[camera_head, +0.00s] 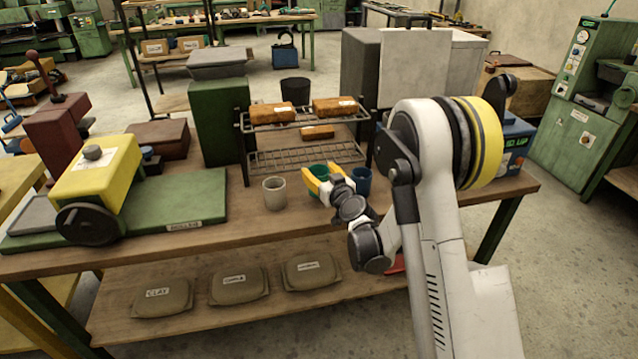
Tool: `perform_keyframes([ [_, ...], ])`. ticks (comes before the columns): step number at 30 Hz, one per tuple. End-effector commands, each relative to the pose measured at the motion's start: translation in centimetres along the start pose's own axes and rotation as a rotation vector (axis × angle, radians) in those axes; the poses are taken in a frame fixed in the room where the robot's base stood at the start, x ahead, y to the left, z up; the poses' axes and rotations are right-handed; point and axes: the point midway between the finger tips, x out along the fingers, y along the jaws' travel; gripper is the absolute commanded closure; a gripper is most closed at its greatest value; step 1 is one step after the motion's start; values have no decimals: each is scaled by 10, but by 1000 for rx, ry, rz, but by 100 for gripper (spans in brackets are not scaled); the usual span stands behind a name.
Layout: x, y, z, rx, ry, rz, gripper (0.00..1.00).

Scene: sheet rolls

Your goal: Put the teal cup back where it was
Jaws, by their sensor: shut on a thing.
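The teal cup (318,169) is at the front of the wooden bench, in front of the wire rack. My gripper (324,178) has its yellow fingers closed around it. The fingers and wrist hide much of the cup, and I cannot tell whether its base touches the bench top. A pale grey cup (274,193) stands upright to its left. A dark blue cup (362,181) is close on its right, partly hidden by my arm.
The wire rack (300,157) behind the cups holds orange-brown blocks (272,113). A dark cylinder (295,90) stands behind the rack. A yellow roller machine (97,170) on a green base is at the left. Clay bags (162,298) lie on the lower shelf.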

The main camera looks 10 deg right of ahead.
Motion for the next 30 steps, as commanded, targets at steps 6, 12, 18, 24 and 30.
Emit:
perform_keyframes([
  [6,5,0,32,0,0,0,74],
  [12,4,0,29,0,0,0,74],
  [18,5,0,32,0,0,0,21],
  [24,5,0,32,0,0,0,21],
  [30,4,-1,28,0,0,0,21],
])
